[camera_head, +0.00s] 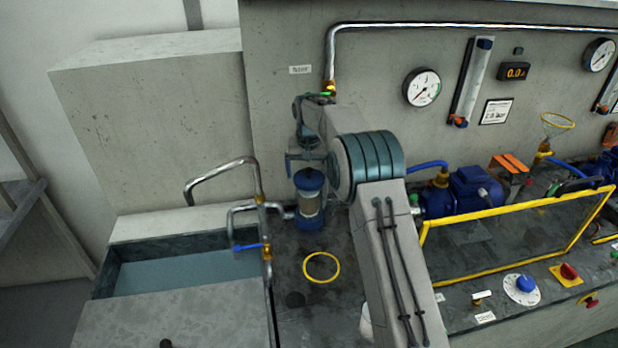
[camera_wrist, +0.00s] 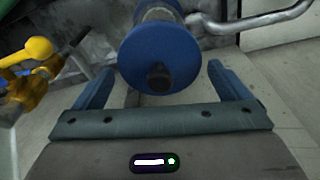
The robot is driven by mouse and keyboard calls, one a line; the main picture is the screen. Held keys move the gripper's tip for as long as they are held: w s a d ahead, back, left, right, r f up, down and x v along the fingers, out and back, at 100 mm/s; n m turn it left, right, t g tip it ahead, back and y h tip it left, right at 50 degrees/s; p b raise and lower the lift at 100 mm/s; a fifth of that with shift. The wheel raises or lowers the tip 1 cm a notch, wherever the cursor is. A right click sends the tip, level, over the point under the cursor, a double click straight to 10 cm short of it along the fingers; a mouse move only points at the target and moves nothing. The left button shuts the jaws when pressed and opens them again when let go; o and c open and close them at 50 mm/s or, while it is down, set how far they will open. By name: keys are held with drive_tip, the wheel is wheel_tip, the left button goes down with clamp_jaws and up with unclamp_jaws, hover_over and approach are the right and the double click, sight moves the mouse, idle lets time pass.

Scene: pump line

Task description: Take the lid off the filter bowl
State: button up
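The filter bowl (camera_head: 309,205) is a clear cylinder with a blue base, standing upright on the dark worktop. Its round blue lid (camera_head: 309,180) sits on top; in the wrist view the lid (camera_wrist: 160,45) shows from above, with a dark knob (camera_wrist: 160,76) in its middle. My gripper (camera_head: 306,160) is just above the lid in the head view. In the wrist view my gripper (camera_wrist: 160,75) is open, its two blue fingers far apart on either side of the knob. I see nothing held; whether a finger touches the lid I cannot tell.
A bent metal pipe and blue-handled tap (camera_head: 250,247) stand left of the bowl, beside a water-filled sink (camera_head: 185,274). A yellow ring (camera_head: 322,267) lies on the worktop in front. A blue pump (camera_head: 470,192) and yellow-framed guard (camera_head: 520,277) are to the right.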

drive_tip(key=c, duration=0.6)
drive_tip(key=shift+c, duration=0.2)
drive_tip(key=shift+r, duration=0.1)
